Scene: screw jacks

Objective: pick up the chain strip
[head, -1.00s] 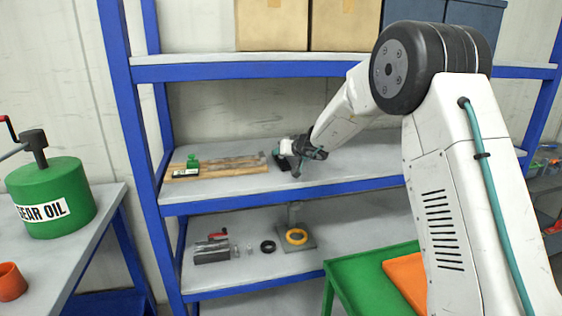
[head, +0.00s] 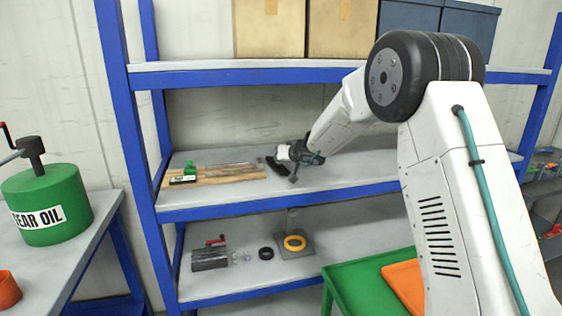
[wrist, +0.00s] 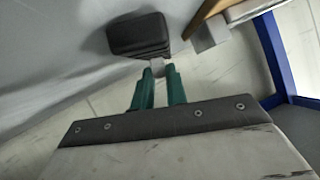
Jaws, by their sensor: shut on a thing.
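My gripper (head: 287,163) is over the middle shelf, and its green fingers (wrist: 158,76) show in the wrist view. They are shut on a small light-grey end at the fingertips. A dark ridged piece (wrist: 140,38) is right beyond this end and seems joined to it; I take it for the chain strip. In the head view a dark shape (head: 274,164) at the gripper's left looks like the same piece. Blur and size hide its links, and I cannot tell whether it touches the shelf.
A wooden board (head: 215,180) with grey bars and a green item lies left of my gripper. The upper shelf with cardboard boxes (head: 268,28) is above the arm. A blue upright (head: 137,150) stands at the left.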

